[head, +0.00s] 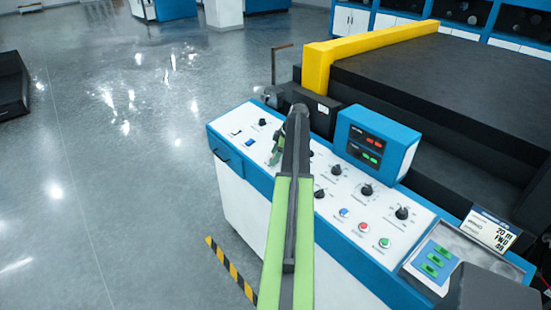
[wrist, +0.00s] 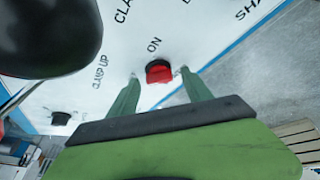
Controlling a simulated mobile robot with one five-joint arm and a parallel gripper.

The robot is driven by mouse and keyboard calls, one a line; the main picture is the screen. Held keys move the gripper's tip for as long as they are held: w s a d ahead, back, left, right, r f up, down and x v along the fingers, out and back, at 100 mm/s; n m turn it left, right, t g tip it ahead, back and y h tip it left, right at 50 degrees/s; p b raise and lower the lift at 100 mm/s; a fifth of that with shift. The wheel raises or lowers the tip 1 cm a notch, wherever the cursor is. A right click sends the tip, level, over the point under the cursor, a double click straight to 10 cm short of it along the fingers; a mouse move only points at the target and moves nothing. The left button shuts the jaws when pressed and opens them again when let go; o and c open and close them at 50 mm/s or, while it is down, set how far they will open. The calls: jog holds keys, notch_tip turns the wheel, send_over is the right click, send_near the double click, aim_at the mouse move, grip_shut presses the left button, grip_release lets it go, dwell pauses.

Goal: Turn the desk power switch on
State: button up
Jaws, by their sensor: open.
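A red rocker switch (wrist: 159,71) in a black frame sits on the white panel in the wrist view, with the word ON printed beside it. My gripper (wrist: 159,75) is open, with one green finger on each side of the switch. The fingertips are close to the panel; I cannot tell whether they touch it. In the head view my gripper (head: 277,152) is over the left part of the control desk (head: 232,182), partly hidden by my own arm. The red switch cannot be made out there.
A large black rounded shape (wrist: 55,30) fills the wrist view's upper left, and a black knob (wrist: 61,118) is lower left. In the head view, a blue display box (head: 377,144) stands on the desk, with several knobs and buttons around. Open floor (head: 120,170) lies left.

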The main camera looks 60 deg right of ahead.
grip_shut()
jog(key=shift+s+d, duration=0.1)
jog(key=shift+d, duration=0.05)
jog(key=shift+a, duration=0.2)
jog(key=m, duration=0.1)
jog(key=m+h, duration=0.1)
jog(key=m, duration=0.1)
jog(key=shift+a+h+b, duration=0.25)
jog(key=shift+h+b, duration=0.05)
jog(key=m+h, duration=0.1)
jog(key=m, duration=0.1)
jog(key=m+h+b, duration=0.1)
jog(key=m, duration=0.2)
jog(key=shift+a+f+h, duration=0.1)
jog(key=shift+a+h, duration=0.05)
jog(key=shift+h, duration=0.25)
jog(key=m, duration=0.2)
jog(key=m+h, duration=0.1)
jog(key=m, duration=0.1)
jog(key=m+g+h+b, duration=0.1)
jog(key=shift+w+a+m, duration=0.1)
jog(key=shift+w+m, duration=0.15)
jog(key=shift+m, duration=0.15)
jog(key=shift+w+m+g+h, duration=0.1)
jog(key=shift+m+g+h, duration=0.3)
jog(key=shift+m, duration=0.6)
jog(key=shift+m+g+h, duration=0.3)
jog(key=shift+m+h, duration=0.2)
jog(key=shift+m, duration=0.5)
